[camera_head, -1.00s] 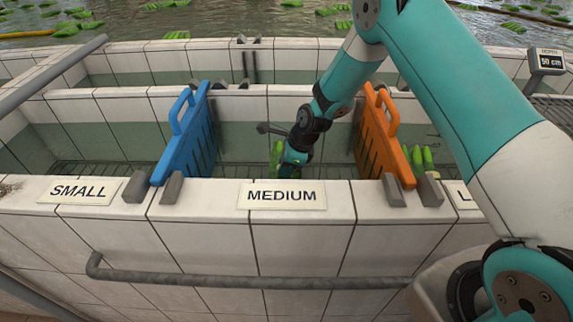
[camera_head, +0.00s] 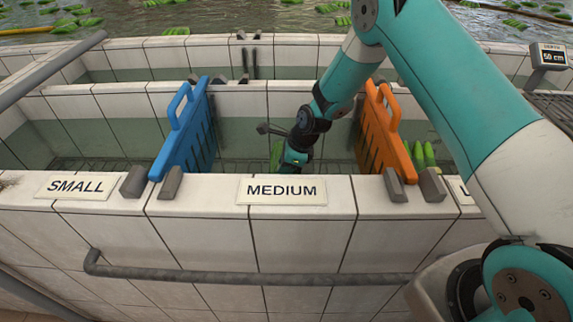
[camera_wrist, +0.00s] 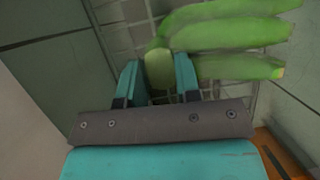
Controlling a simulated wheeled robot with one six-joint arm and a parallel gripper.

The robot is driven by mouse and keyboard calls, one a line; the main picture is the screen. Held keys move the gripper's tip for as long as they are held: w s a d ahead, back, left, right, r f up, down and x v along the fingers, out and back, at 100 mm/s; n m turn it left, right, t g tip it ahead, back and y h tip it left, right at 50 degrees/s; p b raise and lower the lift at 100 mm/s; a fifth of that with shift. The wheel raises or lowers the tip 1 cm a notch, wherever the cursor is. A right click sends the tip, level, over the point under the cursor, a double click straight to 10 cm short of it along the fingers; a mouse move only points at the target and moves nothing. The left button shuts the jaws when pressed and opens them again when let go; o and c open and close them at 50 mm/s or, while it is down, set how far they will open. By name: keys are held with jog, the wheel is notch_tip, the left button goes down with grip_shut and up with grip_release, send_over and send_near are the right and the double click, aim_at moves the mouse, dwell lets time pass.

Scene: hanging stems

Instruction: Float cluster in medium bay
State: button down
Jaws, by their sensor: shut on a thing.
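A green banana cluster shows in the wrist view (camera_wrist: 225,35), its fingers spreading to the right from a stem. My gripper (camera_wrist: 158,75) is shut on the cluster's stem, with one jaw on each side of it. In the head view a small part of the green cluster (camera_head: 276,155) shows beside my wrist, down inside the medium bay. The bay lies behind the MEDIUM label (camera_head: 281,191), between a blue divider (camera_head: 186,135) and an orange divider (camera_head: 380,135). My wrist and the front wall hide most of the cluster in the head view.
The SMALL bay lies left of the blue divider, behind its label (camera_head: 75,186). Green bananas (camera_head: 425,155) show right of the orange divider. A depth display (camera_head: 552,58) reads 50 cm. The tiled front wall (camera_head: 300,235) stands close before my arm.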

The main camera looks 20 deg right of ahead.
jog(key=c, duration=0.8)
grip_release()
jog(key=shift+o, duration=0.2)
jog(key=shift+s, duration=0.1)
jog(key=w+a+r+p+v, duration=0.1)
jog(key=p+v, duration=0.7)
jog(key=v, duration=0.8)
jog(key=w+a+r+p+v, duration=0.1)
jog(key=a+p+v, duration=0.3)
jog(key=v, duration=1.3)
jog(key=w+r+p, duration=0.1)
jog(key=p, duration=0.3)
jog(key=shift+a, duration=0.15)
jog(key=shift+w+r, duration=0.1)
